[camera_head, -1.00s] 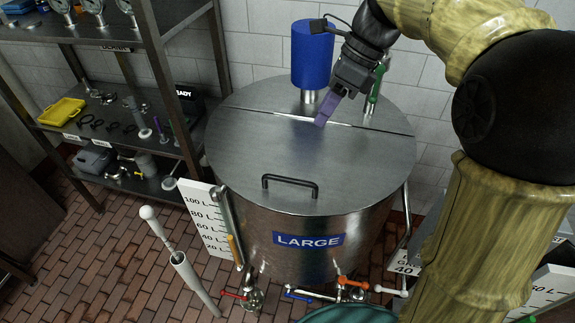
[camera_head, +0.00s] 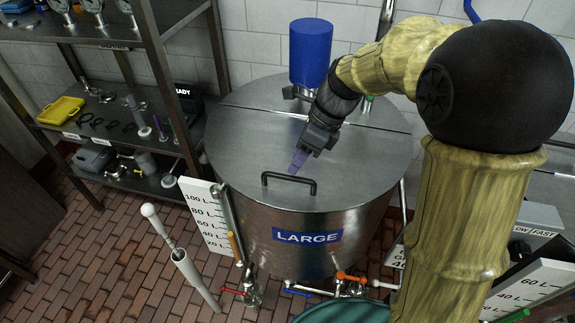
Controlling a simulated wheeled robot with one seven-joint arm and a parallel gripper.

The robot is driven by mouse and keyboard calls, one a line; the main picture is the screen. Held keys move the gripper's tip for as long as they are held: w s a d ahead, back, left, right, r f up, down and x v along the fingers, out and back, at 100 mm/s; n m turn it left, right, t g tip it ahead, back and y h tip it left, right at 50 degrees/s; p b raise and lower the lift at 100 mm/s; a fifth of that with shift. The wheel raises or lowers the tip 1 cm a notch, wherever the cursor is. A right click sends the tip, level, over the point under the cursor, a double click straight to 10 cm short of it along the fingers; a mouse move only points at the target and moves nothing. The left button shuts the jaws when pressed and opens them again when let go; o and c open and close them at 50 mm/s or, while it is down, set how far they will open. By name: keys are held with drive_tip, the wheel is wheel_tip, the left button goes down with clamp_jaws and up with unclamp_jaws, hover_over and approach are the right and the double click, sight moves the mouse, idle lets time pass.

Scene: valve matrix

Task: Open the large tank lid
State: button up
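The large tank (camera_head: 350,235) is a steel cylinder with a blue "LARGE" label on its front. Its flat lid (camera_head: 245,145) lies closed on top, with a seam across the back. A black bar handle (camera_head: 289,184) sits near the lid's front edge. My gripper (camera_head: 295,168), with purple fingers, points down just behind the handle, over the lid. It appears apart from the handle, but the exact gap cannot be told. Whether the fingers are open or shut is not clear from this angle.
A blue cylinder (camera_head: 311,52) stands on the tank's back part. A steel shelf (camera_head: 125,40) with tools is at the left. A white volume scale (camera_head: 203,215) stands beside the tank. Valves with coloured levers (camera_head: 350,280) are below. Brick floor at the left is partly free.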

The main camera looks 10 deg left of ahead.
sight(291, 187)
drive_tip(key=shift+x, duration=1.9)
